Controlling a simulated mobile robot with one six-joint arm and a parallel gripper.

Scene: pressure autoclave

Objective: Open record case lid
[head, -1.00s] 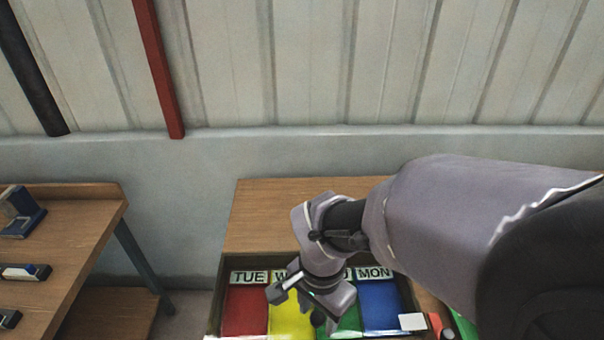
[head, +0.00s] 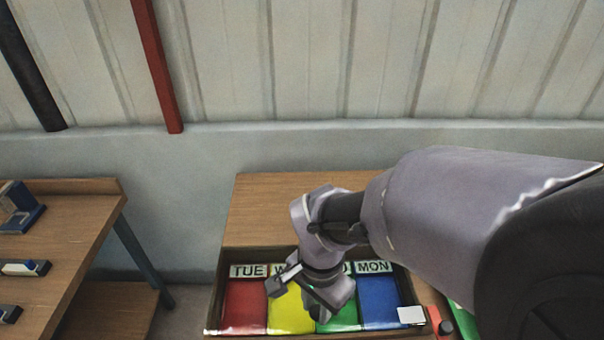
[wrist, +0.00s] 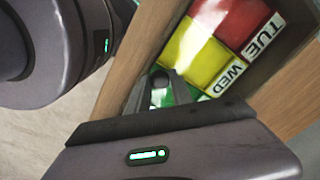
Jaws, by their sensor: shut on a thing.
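The record case (head: 212,307) is a dark-rimmed box on the wooden table. It has red, yellow, green and blue sections with day labels; TUE and MON read clearly, and WED shows in the wrist view. Glare lies over the sections, as from a clear lid (head: 345,328), which looks down; its exact edges are hard to tell. My gripper (head: 315,311) points down over the green section near the case's front edge. In the wrist view my gripper (wrist: 163,82) is shut on a small dark knob-like part at that edge, largely hidden by the fingers.
A white card (head: 411,315) lies at the case's front right corner. The table behind the case is bare. Another bench (head: 70,230) with blue devices stands left, across a gap.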

